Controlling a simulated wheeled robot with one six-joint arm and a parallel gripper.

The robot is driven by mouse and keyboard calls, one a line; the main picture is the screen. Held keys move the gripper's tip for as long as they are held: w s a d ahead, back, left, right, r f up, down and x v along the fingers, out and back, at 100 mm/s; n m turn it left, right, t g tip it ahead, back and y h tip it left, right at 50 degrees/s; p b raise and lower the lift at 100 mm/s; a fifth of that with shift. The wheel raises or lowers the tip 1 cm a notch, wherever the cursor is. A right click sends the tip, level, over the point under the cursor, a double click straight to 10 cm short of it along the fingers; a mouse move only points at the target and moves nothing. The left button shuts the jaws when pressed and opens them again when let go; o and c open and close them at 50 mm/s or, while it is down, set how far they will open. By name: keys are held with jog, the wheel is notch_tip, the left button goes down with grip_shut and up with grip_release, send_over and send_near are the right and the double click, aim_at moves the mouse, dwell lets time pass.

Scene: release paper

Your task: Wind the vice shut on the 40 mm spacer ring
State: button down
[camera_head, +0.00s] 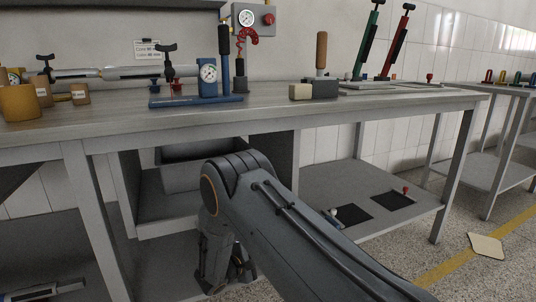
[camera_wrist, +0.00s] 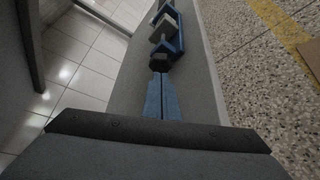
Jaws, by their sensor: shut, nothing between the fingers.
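My gripper (camera_wrist: 159,76) shows in the wrist view as two slim blue-grey fingers shut against each other, with nothing between them. Just beyond the fingertips is a dark rounded knob or screw end (camera_wrist: 159,53). Behind it is a blue frame (camera_wrist: 178,43) with a pale grey block (camera_wrist: 169,21), which looks like the vice. Whether the fingertips touch the dark end cannot be told. I cannot make out the spacer ring for certain. In the head view my arm bends down in front of the bench, and the fingertips cannot be made out.
The bench top (camera_head: 270,105) carries a blue gauge stand (camera_head: 207,75), a wooden-handled tool (camera_head: 321,52) and several other fixtures. The lower shelf (camera_head: 372,175) holds dark mats (camera_head: 393,200). A grey bin (camera_head: 188,172) stands under the bench. Bench legs (camera_head: 455,177) stand nearby; open floor lies right.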

jog(key=shift+w+a+r+p, duration=0.2)
jog(key=shift+a+r+p, duration=0.1)
jog(key=shift+r+p, duration=0.4)
jog(key=shift+w+p, duration=0.15)
jog(key=shift+p, duration=0.2)
jog(key=shift+w+d+f, duration=0.1)
jog(key=shift+w+d, duration=0.35)
jog(key=shift+d, duration=0.6)
jog(key=shift+w+d+r, duration=0.1)
jog(key=shift+w+d, duration=0.4)
jog(key=shift+d, duration=0.5)
jog(key=shift+w+d+f, duration=0.1)
jog(key=shift+w+d, duration=0.35)
jog(key=shift+d, duration=0.6)
jog(key=shift+f, duration=0.1)
jog(key=shift+s+d+f, duration=0.1)
jog(key=shift+s+f, duration=0.2)
jog(key=shift+s+d+f+p, duration=0.1)
jog(key=shift+s+f+p, duration=0.05)
jog(key=shift+f+p, duration=0.15)
jog(key=shift+s+f, duration=0.2)
jog(key=shift+f, duration=0.5)
jog(key=shift+s+d, duration=0.15)
